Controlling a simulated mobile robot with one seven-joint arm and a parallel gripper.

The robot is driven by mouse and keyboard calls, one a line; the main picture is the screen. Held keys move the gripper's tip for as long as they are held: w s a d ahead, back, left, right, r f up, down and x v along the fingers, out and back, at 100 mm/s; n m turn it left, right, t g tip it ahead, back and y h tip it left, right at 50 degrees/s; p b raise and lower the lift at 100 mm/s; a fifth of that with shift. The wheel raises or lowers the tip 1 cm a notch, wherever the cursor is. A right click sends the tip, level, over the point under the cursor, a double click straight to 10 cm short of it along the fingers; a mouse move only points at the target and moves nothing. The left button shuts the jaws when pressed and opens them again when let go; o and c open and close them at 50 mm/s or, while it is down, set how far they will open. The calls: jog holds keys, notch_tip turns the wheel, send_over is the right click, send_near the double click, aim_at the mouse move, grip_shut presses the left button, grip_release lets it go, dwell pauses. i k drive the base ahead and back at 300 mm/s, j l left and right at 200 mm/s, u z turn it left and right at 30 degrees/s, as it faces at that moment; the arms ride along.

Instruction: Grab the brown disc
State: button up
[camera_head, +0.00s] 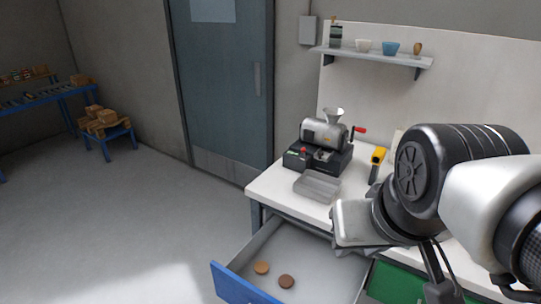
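The brown disc (286,281) lies flat on the floor of an open drawer (310,258), toward its front. A lighter tan disc (261,267) lies beside it to the left, apart from it. My gripper (345,243) is above the right part of the drawer, up and to the right of both discs and clear of them. Its fingers are not clearly seen, so I cannot tell whether it is open or shut. I see nothing held in it.
The drawer's blue front (238,285) sticks out below the white workbench (268,187). On the bench are a grinder with a red handle (325,133), a grey tray (317,186) and a yellow-and-black tool (377,162). A wall shelf (372,57) holds cups.

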aim_at(286, 282)
jog(key=k+l+z, duration=0.15)
jog(key=k+z, duration=0.3)
jog(key=k, duration=0.2)
jog(key=j+z, duration=0.15)
jog(key=z, duration=1.5)
jog(key=k+j, duration=0.1)
jog(key=j, duration=0.25)
jog(key=k+j, duration=0.1)
jog(key=j, duration=0.3)
jog(key=k+j+z, duration=0.1)
jog(key=j, duration=0.25)
jog(key=k+j, duration=0.1)
jog(key=j, duration=1.25)
jog(key=k, duration=0.05)
